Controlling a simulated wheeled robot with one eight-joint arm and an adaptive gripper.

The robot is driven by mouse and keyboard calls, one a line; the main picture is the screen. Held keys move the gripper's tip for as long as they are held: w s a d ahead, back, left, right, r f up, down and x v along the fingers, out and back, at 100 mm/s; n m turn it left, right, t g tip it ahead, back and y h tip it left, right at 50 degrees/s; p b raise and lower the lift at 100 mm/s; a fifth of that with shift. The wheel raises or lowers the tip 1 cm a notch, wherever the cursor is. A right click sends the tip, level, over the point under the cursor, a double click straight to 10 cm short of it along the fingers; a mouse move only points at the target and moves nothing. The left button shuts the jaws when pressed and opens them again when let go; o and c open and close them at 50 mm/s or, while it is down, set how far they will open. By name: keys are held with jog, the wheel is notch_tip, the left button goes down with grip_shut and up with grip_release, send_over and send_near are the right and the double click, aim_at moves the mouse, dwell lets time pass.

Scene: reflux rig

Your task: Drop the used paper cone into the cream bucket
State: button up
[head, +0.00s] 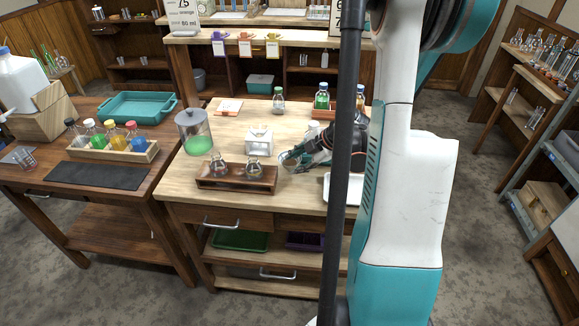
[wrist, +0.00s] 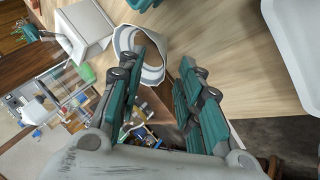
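A pale, ring-like object with grey bands, perhaps the paper cone (wrist: 124,42), shows in the wrist view at the tip of my left-hand finger, which partly covers it. I cannot tell whether they touch. My gripper (wrist: 168,58) has its two teal fingers apart, with bare wood visible between the tips. In the head view my gripper (head: 290,160) is low over the pale bench, right of the wooden flask rack. A pale round shape shows at its tips, too small to identify. I see no cream bucket in either view; my arm hides part of the bench.
The wooden rack (head: 237,184) with two flasks stands at the bench's front. A white stand (head: 259,141) is behind my gripper, and a jar of green liquid (head: 195,133) is left. A white tray (head: 343,202) lies right, partly behind my arm. Bottles stand at the back.

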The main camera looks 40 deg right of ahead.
jog(key=shift+w+a+f, duration=0.1)
jog(key=shift+w+f, duration=0.3)
jog(key=shift+f, duration=0.15)
jog(key=shift+c, duration=0.6)
jog(key=c, duration=0.6)
jog(key=shift+c, duration=0.2)
jog(key=shift+r, duration=0.15)
notch_tip(320, 180, up, 20)
jog(key=p, duration=0.7)
